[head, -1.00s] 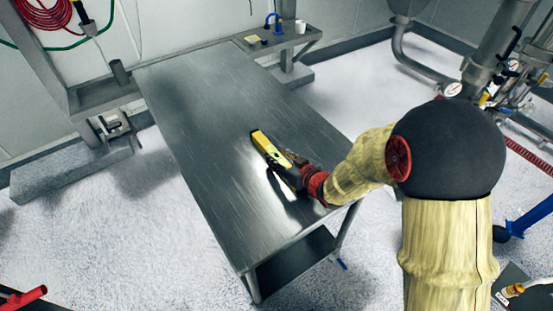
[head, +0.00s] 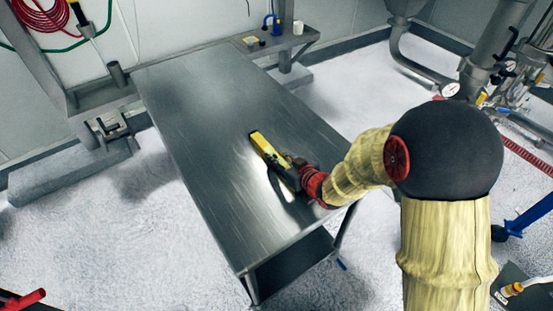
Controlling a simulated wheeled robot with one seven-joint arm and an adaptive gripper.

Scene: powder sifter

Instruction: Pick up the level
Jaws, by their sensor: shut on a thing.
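The level (head: 263,147) is a yellow bar with dark parts, on or just above the steel table (head: 190,130) toward its right edge. I cannot tell whether it touches the top. My gripper (head: 284,168) is shut on the level's near end, and the yellow far end sticks out past it. My red wrist and cream-sleeved arm reach in from the right. The fingers are small and partly hidden by the level and the wrist.
The rest of the tabletop is bare. A side shelf at the back holds a white cup (head: 298,27) and a blue item (head: 271,22). A grey bench with a dark cylinder (head: 117,73) stands at the left. Pipes and gauges stand at the right.

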